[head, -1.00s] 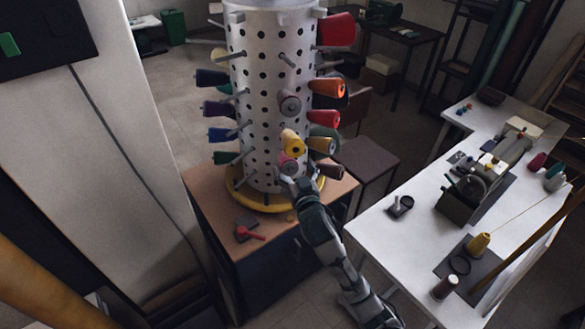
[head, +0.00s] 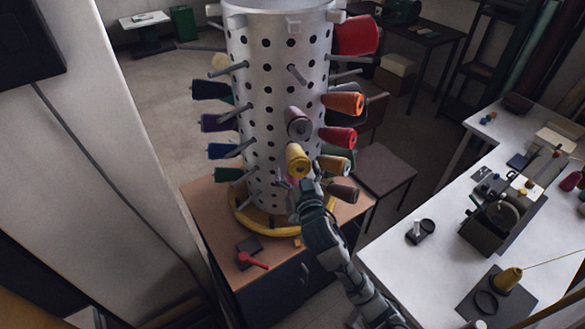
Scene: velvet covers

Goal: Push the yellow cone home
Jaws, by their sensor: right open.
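The yellow cone (head: 298,161) sits on a peg on the front of the white perforated drum rack (head: 262,110), low and right of its middle. My right gripper (head: 296,186) is open just below the yellow cone, close to the drum face. I cannot tell whether it touches the cone. The fingers are small and partly merge with the pegs and cones behind them. My left gripper is out of view.
Cones in several colours stick out around the drum, including a mauve one (head: 299,122) above and a tan one (head: 334,165) to the right. The drum stands on a yellow ring (head: 243,219) on a wooden cabinet. A white worktable (head: 400,262) with machines is at right.

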